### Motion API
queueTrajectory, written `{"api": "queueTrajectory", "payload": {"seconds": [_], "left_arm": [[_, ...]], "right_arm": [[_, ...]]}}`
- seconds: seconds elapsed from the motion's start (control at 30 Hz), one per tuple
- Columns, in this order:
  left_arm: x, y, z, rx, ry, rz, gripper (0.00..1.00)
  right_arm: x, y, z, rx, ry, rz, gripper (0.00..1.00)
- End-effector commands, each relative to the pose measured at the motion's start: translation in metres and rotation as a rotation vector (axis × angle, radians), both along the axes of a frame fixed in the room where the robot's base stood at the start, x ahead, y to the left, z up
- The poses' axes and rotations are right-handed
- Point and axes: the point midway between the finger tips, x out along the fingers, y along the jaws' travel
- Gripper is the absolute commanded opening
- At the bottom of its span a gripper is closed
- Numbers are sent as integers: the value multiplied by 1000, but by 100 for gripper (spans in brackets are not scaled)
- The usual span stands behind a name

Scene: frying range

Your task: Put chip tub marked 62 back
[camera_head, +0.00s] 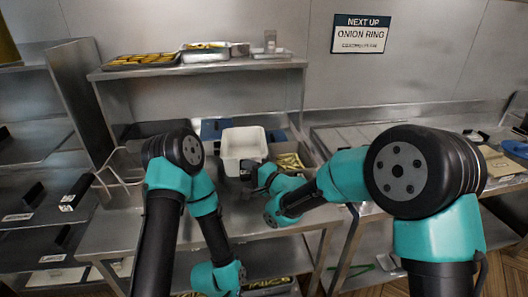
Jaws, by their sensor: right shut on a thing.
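A white, open-topped tub (243,146) stands upright at the back of the middle steel counter. No number can be read on it, so I cannot tell if it is the one marked 62. My right gripper (254,172) is at the tub's near side, low on its front wall, and is shut on it. My right arm hides part of the area to the right of the tub. My left arm bends down in front of the counter, with its wrist low near the bottom edge; its gripper fingers cannot be made out.
Yellow fries or chips (290,161) lie in a container right of the tub. A wire basket frame (120,170) stands to the left. A raised shelf (200,68) with trays of food is above. A sign (360,34) on the wall reads NEXT UP ONION RING.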

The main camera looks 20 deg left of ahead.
Motion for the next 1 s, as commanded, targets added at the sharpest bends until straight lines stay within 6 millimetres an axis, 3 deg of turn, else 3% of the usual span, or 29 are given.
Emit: {"api": "queueTrajectory", "payload": {"seconds": [0.1,0.23,0.67,1.0], "left_arm": [[0,0,0,0,0,0,43],[0,0,0,0,0,0,43],[0,0,0,0,0,0,43],[0,0,0,0,0,0,43]], "right_arm": [[-15,13,-20,5,11,60,0],[-22,18,-29,9,16,89,0],[-23,19,-31,8,16,90,0],[-22,18,-55,8,17,90,0]]}}
